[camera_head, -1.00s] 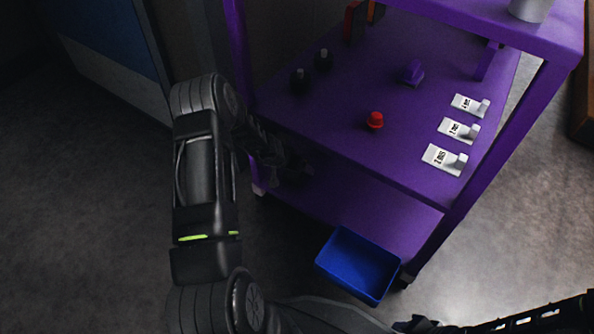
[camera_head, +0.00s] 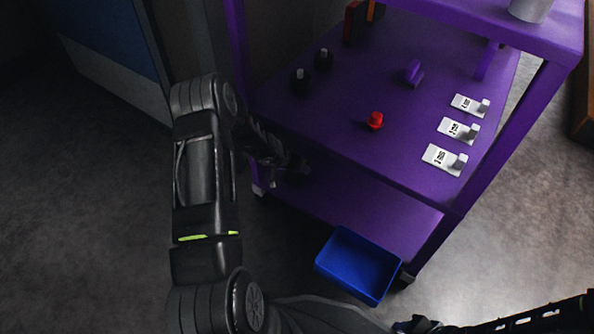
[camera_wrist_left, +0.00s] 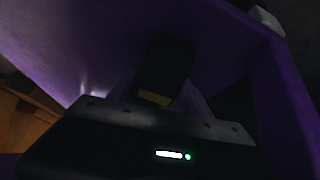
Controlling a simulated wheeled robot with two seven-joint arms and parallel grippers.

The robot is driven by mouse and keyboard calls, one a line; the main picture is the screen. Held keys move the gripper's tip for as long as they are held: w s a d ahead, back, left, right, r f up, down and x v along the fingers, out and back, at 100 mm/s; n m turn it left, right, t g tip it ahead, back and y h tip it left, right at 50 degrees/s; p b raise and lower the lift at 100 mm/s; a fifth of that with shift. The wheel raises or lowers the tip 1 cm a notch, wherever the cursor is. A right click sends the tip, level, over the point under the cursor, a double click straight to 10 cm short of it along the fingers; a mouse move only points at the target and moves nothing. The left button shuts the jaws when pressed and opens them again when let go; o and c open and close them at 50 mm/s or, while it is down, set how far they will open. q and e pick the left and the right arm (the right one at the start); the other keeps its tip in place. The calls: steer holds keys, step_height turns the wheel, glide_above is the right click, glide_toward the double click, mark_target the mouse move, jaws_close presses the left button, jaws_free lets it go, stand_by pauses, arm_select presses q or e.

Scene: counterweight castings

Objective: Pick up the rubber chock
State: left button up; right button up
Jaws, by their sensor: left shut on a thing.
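The rubber chock (camera_wrist_left: 165,72) appears to be the dark block with a dull yellow band in the left wrist view. It sits between the fingers of my left gripper (camera_wrist_left: 168,98), which is shut on it. Deep shadow hides its outline and the exact finger contact. In the head view my left gripper (camera_head: 290,164) is beside the front left edge of the purple cart, above its lower shelf. The held chock is hard to separate from the dark gripper there. My right gripper does not show clearly in either view.
The purple cart's upper deck (camera_head: 340,105) carries a red knob (camera_head: 375,120), two dark knobs (camera_head: 299,80), a purple piece (camera_head: 414,72) and several white labelled plates (camera_head: 444,160). The lower shelf (camera_head: 370,205) looks bare at right. A blue bin (camera_head: 357,267) stands in front.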

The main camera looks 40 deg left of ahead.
mark_target(288, 179)
arm_select(q)
steer(key=shift+c, duration=0.8)
steer(key=shift+r, duration=0.15)
steer(key=shift+r+p, duration=0.3)
steer(key=shift+r, duration=0.2)
steer(key=shift+s+a+r, duration=0.1)
steer(key=shift+r, duration=0.05)
steer(key=s+b, duration=0.1)
steer(key=s, duration=0.1)
steer(key=s+b, duration=0.3)
steer(key=s, duration=0.1)
steer(key=shift+a+f+b, duration=0.2)
steer(key=shift+f+b, duration=0.05)
steer(key=shift+b, duration=0.15)
steer(key=s+b, duration=0.1)
steer(key=s, duration=1)
steer(key=shift+s+a+r, duration=0.25)
steer(key=shift+s+a, duration=0.15)
steer(key=shift+a, duration=0.05)
steer(key=shift+w+d, duration=0.1)
steer(key=shift+w, duration=0.05)
